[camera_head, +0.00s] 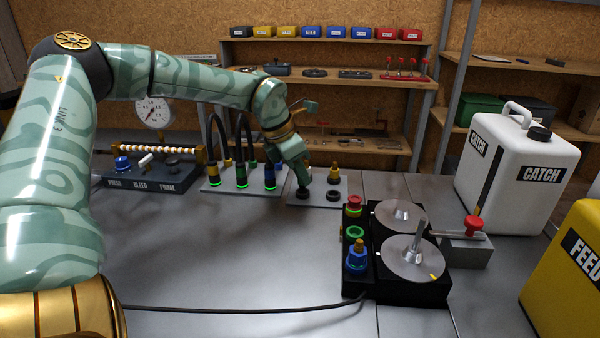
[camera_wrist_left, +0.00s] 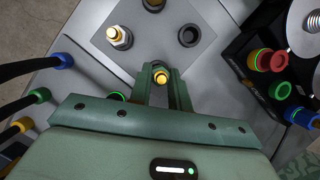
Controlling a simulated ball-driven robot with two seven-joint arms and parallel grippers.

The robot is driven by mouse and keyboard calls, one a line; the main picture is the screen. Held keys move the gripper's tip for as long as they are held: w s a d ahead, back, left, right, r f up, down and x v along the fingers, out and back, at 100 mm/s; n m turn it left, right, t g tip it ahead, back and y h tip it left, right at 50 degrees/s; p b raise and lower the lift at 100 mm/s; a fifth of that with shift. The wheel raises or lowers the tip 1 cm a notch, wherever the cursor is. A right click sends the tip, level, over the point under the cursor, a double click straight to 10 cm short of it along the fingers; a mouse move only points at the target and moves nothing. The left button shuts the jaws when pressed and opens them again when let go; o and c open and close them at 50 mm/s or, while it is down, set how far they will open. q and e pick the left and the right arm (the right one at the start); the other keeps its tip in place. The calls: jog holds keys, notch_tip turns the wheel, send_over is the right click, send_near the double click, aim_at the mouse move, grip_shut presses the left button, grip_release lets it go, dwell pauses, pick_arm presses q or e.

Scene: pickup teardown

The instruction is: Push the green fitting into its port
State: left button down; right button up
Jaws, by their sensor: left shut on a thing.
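My left gripper (camera_head: 305,180) points down just above a small grey plate (camera_head: 319,184) in the head view. In the left wrist view its fingers (camera_wrist_left: 163,84) are shut on a small part with a brass tip (camera_wrist_left: 161,76). The gripper hides the rest of this part, so I cannot tell its colour. The black block holds a green-ringed port (camera_head: 355,232) between a red one (camera_head: 353,205) and a blue one (camera_head: 356,258). The green port looks open, and it also shows in the left wrist view (camera_wrist_left: 279,91). My right gripper is not in view.
The plate bears a brass fitting (camera_head: 333,173) and black rings (camera_head: 333,195). Several hoses with coloured connectors (camera_head: 241,178) stand left of the gripper. Two metal discs (camera_head: 410,257) top the block. A white CATCH can (camera_head: 505,180) is at the right. The front bench is clear, except for a cable.

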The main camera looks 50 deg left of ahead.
pick_arm(q)
jog(key=shift+r, duration=0.15)
jog(key=shift+r+p, duration=0.5)
jog(key=shift+r, duration=1.4)
